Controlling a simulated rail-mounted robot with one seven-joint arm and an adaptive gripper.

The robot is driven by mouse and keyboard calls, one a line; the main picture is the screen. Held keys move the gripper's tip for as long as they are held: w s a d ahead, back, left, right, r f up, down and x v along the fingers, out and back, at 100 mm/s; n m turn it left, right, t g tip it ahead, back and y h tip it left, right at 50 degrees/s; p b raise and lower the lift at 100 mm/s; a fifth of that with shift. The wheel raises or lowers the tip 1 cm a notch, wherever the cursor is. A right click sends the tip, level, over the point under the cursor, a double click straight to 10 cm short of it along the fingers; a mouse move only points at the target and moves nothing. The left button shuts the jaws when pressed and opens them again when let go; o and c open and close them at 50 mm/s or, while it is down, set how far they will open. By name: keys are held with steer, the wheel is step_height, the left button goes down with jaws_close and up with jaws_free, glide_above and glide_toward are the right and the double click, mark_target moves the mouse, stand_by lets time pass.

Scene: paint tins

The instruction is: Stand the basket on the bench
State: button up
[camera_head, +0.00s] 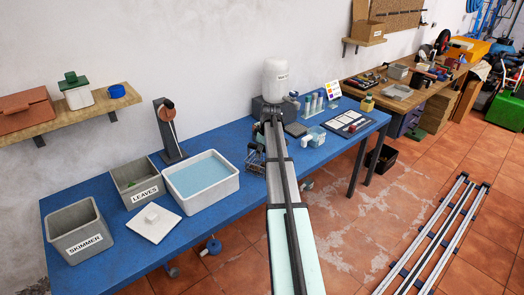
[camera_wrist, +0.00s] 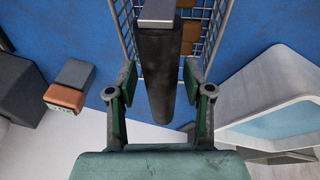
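The basket (camera_head: 256,162) is a wire mesh basket on the blue bench (camera_head: 222,222), just right of the white tub, partly hidden behind my arm in the head view. In the wrist view the mesh (camera_wrist: 210,30) shows on both sides of a thick dark handle bar (camera_wrist: 158,70). My gripper (camera_wrist: 162,105) is open, with one finger on each side of the bar and a visible gap on each side. I cannot tell whether the basket's base touches the bench.
The tub (camera_head: 202,195) of pale blue liquid stands close beside the basket. Left of it are the LEAVES bin (camera_head: 137,186), the SKIMMER bin (camera_head: 78,240) and a white plate (camera_head: 154,228). A white tank (camera_head: 275,80) stands behind.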

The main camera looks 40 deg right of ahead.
steer(key=b+v, duration=0.2)
steer(key=v, duration=1)
steer(key=shift+b, duration=0.35)
steer(key=shift+r, duration=0.1)
